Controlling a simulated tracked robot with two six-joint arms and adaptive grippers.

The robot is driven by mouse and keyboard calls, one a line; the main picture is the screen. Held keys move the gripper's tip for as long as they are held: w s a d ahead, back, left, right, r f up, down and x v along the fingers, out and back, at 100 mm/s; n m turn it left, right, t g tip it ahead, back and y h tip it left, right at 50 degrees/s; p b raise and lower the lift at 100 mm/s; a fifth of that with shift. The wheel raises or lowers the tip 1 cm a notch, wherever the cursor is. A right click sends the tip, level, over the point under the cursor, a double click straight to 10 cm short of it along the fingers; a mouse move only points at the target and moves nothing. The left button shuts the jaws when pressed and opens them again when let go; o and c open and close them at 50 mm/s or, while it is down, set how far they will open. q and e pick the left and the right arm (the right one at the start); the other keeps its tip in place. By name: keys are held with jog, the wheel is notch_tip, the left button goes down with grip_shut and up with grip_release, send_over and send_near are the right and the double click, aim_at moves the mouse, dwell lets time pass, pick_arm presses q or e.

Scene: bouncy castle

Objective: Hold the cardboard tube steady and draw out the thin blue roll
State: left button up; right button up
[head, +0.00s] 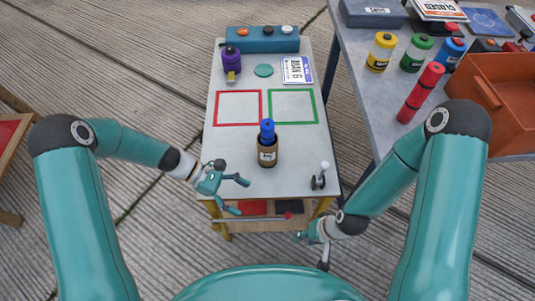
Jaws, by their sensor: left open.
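The brown cardboard tube (267,154), with a pale label, stands upright near the middle of the small light table. The thin blue roll (267,129) sticks up out of its top. My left gripper (241,197) is open and empty at the table's left front, a little left of and nearer than the tube, not touching it. My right gripper (308,252) is low, beyond the table's front right corner, with its fingers apart and nothing visible between them.
A small grey-and-white upright item (319,176) stands at the table's right front. Red (238,92) and green (293,91) outlined squares lie behind the tube. A purple item (231,61), teal disc (263,70), plate (297,70) and blue button box (262,39) stand further back.

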aim_at(264, 154)
pick_arm(q)
jog(key=w+r+t+h+b, duration=0.1)
jog(key=w, duration=0.3)
jog(key=w+r+n+h+b, duration=0.1)
jog(key=w, duration=0.2)
jog(key=w+r+n+t+h+b, duration=0.1)
jog(key=w+b, duration=0.1)
jog(key=w, duration=0.2)
jog(key=shift+w+a+r+t+h, duration=0.15)
jog(key=shift+w+a+t+h, duration=0.1)
jog(key=shift+w+t+h, duration=0.05)
jog(key=shift+w+a+t+b, duration=0.2)
jog(key=shift+w+b, duration=0.1)
jog(key=shift+w, duration=0.3)
jog(key=shift+w+a+t+b, duration=0.1)
jog(key=shift+w+a+b, duration=0.15)
jog(key=shift+w, duration=0.35)
jog(key=shift+w+a+f+t+b, duration=0.15)
jog(key=shift+w+f+b, duration=0.1)
jog(key=shift+f+b, duration=0.25)
jog(key=shift+w+a+f+t+b, duration=0.15)
jog(key=shift+w+f+b, duration=0.1)
jog(key=shift+f, duration=0.3)
jog(key=shift+s+f, duration=0.1)
jog(key=shift+b+x, duration=1.05)
jog(key=shift+x, duration=3.85)
pick_arm(e)
notch_tip(264, 154, down, 10)
jog(key=shift+r, duration=0.1)
